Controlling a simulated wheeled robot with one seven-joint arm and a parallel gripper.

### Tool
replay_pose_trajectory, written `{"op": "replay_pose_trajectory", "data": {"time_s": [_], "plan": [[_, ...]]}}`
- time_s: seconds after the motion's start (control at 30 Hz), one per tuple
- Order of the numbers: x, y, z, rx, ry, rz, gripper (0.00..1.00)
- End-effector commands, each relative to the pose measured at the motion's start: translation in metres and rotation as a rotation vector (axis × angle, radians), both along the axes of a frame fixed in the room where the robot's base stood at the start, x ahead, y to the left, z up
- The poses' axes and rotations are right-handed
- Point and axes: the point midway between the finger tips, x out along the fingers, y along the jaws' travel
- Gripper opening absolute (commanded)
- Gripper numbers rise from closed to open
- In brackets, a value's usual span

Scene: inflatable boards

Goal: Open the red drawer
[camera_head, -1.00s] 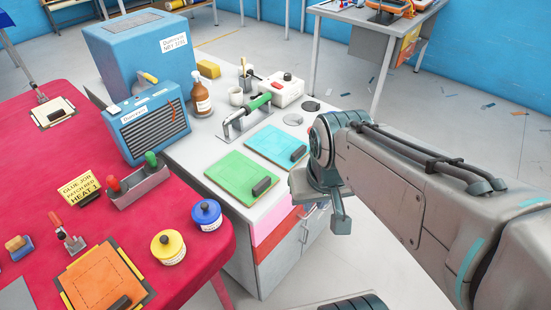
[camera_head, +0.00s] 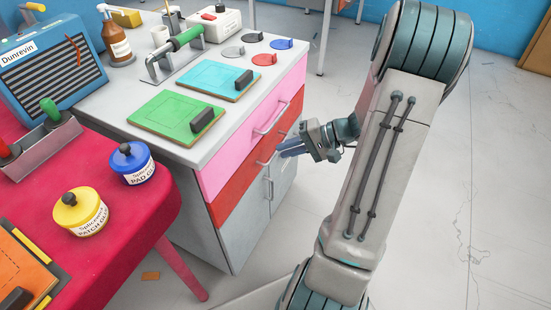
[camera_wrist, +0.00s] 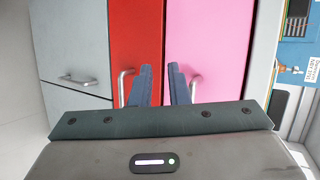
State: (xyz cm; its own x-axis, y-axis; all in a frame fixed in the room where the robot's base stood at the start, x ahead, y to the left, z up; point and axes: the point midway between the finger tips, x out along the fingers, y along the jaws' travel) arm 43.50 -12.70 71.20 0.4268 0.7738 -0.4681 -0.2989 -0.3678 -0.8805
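The red drawer (camera_head: 234,194) is in the cabinet, below the pink drawer (camera_head: 240,152), and looks shut. In the wrist view the red drawer (camera_wrist: 136,40) stands as a vertical band, with its metal bar handle (camera_wrist: 124,88) just left of my gripper's left finger. My gripper (camera_head: 286,149) is in front of the cabinet, near the red drawer's handle. In the wrist view my gripper (camera_wrist: 161,84) has its two blue fingers apart, with nothing between them. The pink drawer's handle (camera_wrist: 194,88) is right of the right finger.
Grey doors (camera_head: 282,180) with handles are under the red drawer. The cabinet top (camera_head: 215,150) bears a green board (camera_head: 165,115), a cyan board (camera_head: 215,78) and tools. A red table (camera_head: 120,225) with glue pots stands at left.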

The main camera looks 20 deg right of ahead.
Motion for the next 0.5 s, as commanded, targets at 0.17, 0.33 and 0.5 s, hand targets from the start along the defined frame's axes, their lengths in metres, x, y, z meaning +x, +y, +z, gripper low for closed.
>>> {"op": "replay_pose_trajectory", "data": {"time_s": [0.17,0.33,0.5], "plan": [[0.011,-0.065,-0.072,0.124,-0.141,-0.218,0.15],[0.013,-0.100,-0.098,0.164,-0.227,-0.341,0.15],[0.018,-0.107,-0.104,0.172,-0.253,-0.375,0.15]]}}
